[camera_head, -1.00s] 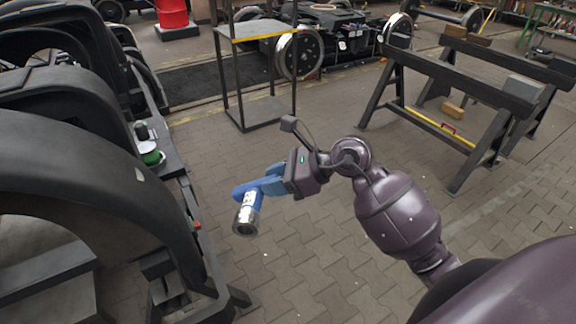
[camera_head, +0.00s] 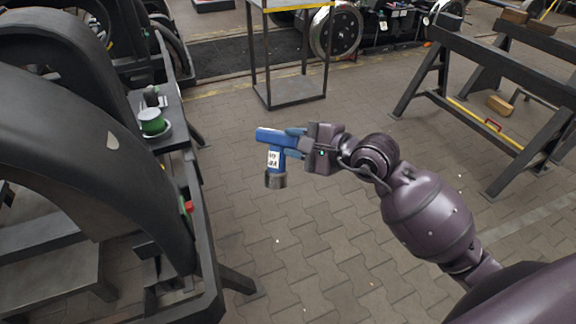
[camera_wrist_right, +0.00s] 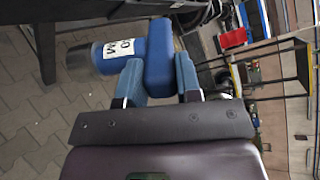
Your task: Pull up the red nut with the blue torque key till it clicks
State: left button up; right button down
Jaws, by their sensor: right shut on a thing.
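The blue torque key (camera_head: 275,140) is in my right gripper (camera_head: 297,143), which is shut on it. It has a white label and a dark grey socket end that points down in the head view. In the right wrist view the key (camera_wrist_right: 157,62) sits between the two blue fingers of the gripper (camera_wrist_right: 160,82), its socket to the left. The red nut (camera_head: 188,207) shows small on the side of the black bogie frame, left of and below the key. The key is apart from it, over the paved floor. My left gripper is not in view.
The black bogie frame (camera_head: 207,262) fills the left side. A green spool (camera_head: 152,122) stands on its ledge. A metal stand (camera_head: 290,92) is behind the key, and black trestles (camera_head: 470,82) are at the right. The paved floor between is clear.

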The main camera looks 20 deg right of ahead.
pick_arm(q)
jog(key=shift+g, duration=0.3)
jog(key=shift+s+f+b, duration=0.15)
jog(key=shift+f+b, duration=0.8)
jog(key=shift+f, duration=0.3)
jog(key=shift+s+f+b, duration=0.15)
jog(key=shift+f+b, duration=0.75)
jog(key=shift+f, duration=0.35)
pick_arm(e)
jog(key=shift+w+a+f+n+t+y, duration=0.2)
jog(key=shift+f+n+t, duration=0.25)
jog(key=shift+f+n, duration=0.35)
jog(key=shift+w+a+f+n+t+y, duration=0.1)
jog(key=shift+a+f+n+t+y, duration=0.1)
jog(key=shift+f+n+t, duration=0.4)
jog(key=shift+w+a+f+n+t+y, duration=0.1)
jog(key=shift+f+n+t+y, duration=0.15)
jog(key=shift+f+n, duration=0.65)
